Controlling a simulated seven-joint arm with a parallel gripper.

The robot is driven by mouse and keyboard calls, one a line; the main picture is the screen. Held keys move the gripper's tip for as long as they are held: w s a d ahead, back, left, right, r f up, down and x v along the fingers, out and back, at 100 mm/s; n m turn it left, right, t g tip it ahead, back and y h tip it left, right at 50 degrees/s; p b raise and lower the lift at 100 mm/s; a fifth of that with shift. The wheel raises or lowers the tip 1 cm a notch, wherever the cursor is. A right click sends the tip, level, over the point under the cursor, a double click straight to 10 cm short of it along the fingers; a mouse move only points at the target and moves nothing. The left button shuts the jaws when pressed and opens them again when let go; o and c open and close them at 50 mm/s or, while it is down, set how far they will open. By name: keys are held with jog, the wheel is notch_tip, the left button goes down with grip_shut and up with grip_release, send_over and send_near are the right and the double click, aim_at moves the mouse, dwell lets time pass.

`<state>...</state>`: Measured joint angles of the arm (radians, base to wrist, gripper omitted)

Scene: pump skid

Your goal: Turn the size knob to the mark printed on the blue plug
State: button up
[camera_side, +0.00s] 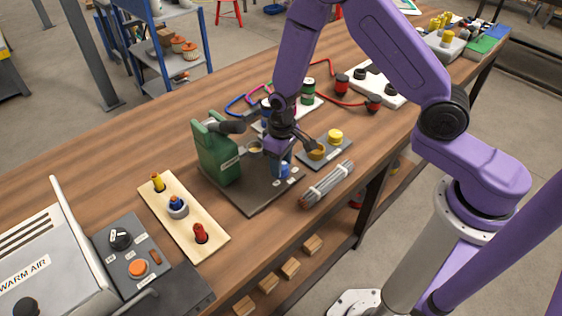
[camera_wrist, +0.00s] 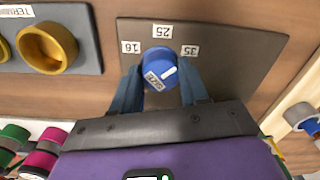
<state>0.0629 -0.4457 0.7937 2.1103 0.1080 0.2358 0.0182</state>
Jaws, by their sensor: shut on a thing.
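The blue size knob (camera_wrist: 157,62) sits on a dark plate (camera_wrist: 225,32) with labels 16 (camera_wrist: 131,47), 25 (camera_wrist: 162,32) and 35 (camera_wrist: 190,50). Its white pointer line points to the right, roughly toward the 35 side. My gripper (camera_wrist: 160,88) is shut on the knob, one finger on each side. In the side view my gripper (camera_side: 281,158) reaches down over the knob (camera_side: 284,171), partly hiding it. A blue plug (camera_side: 177,203) stands in a grey ring on a cream board (camera_side: 214,244), between a yellow and a red plug. No print on it is readable.
A green upright unit (camera_side: 215,155) rises from the plate close to my gripper. A grey bundle (camera_side: 326,185) lies near the table's front edge. A small plate with yellow knobs (camera_wrist: 48,48) is beside the knob's plate. A warm air box (camera_side: 50,260) stands at the left.

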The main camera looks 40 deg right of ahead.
aim_at(283, 165)
jog(key=shift+m, duration=1.1)
jog(key=o, duration=1.1)
jog(key=shift+c, duration=0.2)
jog(key=shift+r, duration=0.1)
notch_tip(283, 165, up, 17)
jog(key=shift+d+r, duration=0.15)
jog(key=shift+d, duration=0.05)
jog(key=shift+s, duration=0.1)
